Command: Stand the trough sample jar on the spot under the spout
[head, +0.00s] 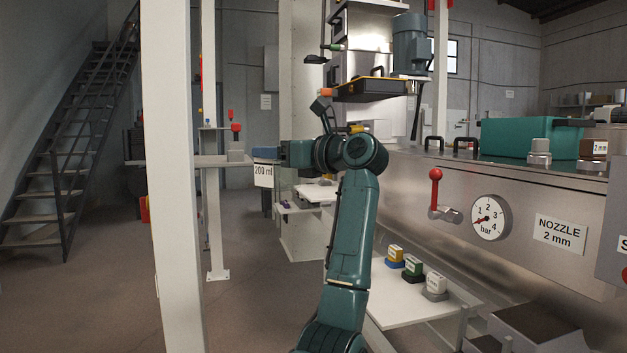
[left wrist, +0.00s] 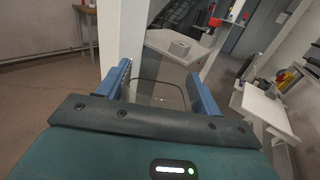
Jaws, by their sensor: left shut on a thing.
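My left gripper (head: 265,153) reaches out to the left in the head view, with its blue fingers at the end of the teal arm. A white tag reading "200 ml" (head: 263,175) shows just below the fingers and looks like the label of the held jar. In the left wrist view the two blue fingers (left wrist: 160,75) are shut on a clear, dark-rimmed jar (left wrist: 158,97). Its sides are hard to make out. My right gripper is not in view.
A white post (head: 172,190) stands left of the gripper, and it shows close to the fingers in the wrist view (left wrist: 122,35). A low white table (head: 410,305) holds several small coloured blocks. A steel machine with a pressure gauge (head: 491,217) fills the right.

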